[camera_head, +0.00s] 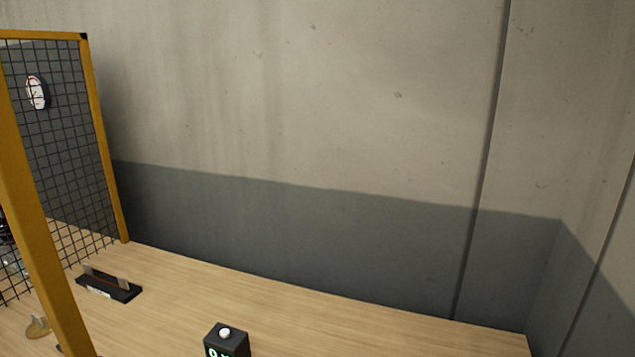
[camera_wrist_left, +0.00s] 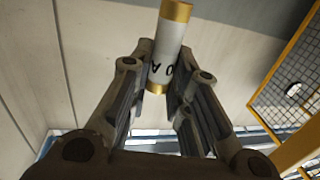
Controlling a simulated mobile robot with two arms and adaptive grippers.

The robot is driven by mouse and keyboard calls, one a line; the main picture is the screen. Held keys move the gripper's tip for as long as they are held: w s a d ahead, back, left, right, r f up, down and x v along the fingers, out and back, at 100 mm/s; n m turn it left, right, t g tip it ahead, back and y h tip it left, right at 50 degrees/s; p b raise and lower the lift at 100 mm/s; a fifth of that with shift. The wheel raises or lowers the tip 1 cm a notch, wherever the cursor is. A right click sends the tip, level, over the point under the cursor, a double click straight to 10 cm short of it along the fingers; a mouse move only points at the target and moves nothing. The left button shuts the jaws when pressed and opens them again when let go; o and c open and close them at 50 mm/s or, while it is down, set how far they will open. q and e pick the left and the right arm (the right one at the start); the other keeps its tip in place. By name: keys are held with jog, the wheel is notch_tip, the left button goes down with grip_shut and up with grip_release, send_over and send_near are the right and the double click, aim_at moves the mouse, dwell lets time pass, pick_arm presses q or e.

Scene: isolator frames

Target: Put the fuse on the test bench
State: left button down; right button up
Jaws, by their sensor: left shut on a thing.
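The fuse (camera_wrist_left: 172,42) is a white cylinder with gold end caps and dark printed marks. In the left wrist view it stands out past the fingers of my left gripper (camera_wrist_left: 164,76), which is shut on it near its lower gold cap. The fuse and my grippers do not show in the head view. The wooden bench top (camera_head: 190,285) fills the lower part of the head view. On it, at left, lies a black base with upright clips (camera_head: 108,286). A small black box (camera_head: 227,341) with a white knob and green display digits stands at the bottom edge, partly cut off.
A yellow frame (camera_head: 102,140) with black mesh stands at the left; its near post crosses the view. A small tan object (camera_head: 38,327) lies near the post. The bench's right part is clear, before a concrete wall.

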pick_arm(q)
jog(key=s+a+f+n+y, duration=0.2)
jog(key=a+f+y, duration=0.1)
jog(key=a, duration=0.2)
jog(key=shift+s+a+f, duration=0.15)
jog(key=shift+s+f, duration=0.15)
jog(key=shift+f, duration=0.05)
jog(key=w+d+r+m+g+h, duration=0.2)
jog(key=w+d+m+g+h, duration=0.2)
jog(key=d+m+h, duration=0.2)
jog(key=w+d+r+m+g+h, duration=0.3)
jog(key=w+d+m+g+h, duration=0.1)
jog(key=d+h, duration=0.5)
jog(key=shift+d+m+g+h, duration=0.4)
jog(key=shift+d+m+g, duration=0.5)
jog(key=shift+m, duration=0.4)
jog(key=shift+d, duration=0.1)
